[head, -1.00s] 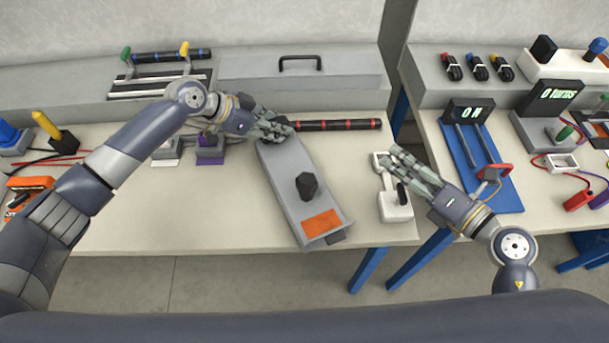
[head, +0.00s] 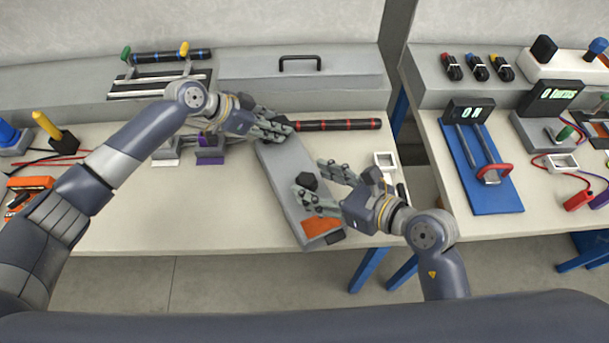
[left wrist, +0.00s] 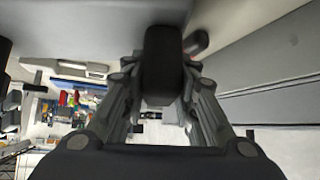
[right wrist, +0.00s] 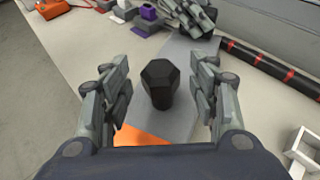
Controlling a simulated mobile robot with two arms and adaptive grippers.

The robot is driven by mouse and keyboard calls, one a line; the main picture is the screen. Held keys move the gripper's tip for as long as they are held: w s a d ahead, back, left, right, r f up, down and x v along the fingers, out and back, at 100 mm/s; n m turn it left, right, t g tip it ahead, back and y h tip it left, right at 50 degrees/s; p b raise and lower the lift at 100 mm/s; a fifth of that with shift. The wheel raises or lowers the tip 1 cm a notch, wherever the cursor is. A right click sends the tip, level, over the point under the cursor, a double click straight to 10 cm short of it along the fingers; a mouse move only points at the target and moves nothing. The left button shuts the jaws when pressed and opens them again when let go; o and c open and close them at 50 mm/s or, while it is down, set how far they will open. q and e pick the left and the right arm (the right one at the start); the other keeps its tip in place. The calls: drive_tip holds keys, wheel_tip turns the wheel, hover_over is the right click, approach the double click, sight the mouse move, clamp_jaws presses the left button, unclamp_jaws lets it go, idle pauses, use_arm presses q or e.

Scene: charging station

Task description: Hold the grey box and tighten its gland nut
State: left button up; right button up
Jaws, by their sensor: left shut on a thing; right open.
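The grey box (head: 275,160) lies long and slanted on the table, with an orange label (head: 322,225) at its near end. Its black hexagonal gland nut (head: 307,181) stands upright on top. My right gripper (head: 312,179) is open, one finger on each side of the nut. In the right wrist view the nut (right wrist: 158,84) sits between the fingers (right wrist: 160,88) with gaps on both sides.
A black rod with red bands (head: 345,125) lies behind the box. A white fixture (head: 385,160) is right of it, partly behind my right arm. A purple block (head: 210,150) stands to the left. A grey case (head: 300,80) is at the back.

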sight(306, 179)
drive_tip(key=shift+x, duration=2)
drive_tip(key=c, duration=1.1)
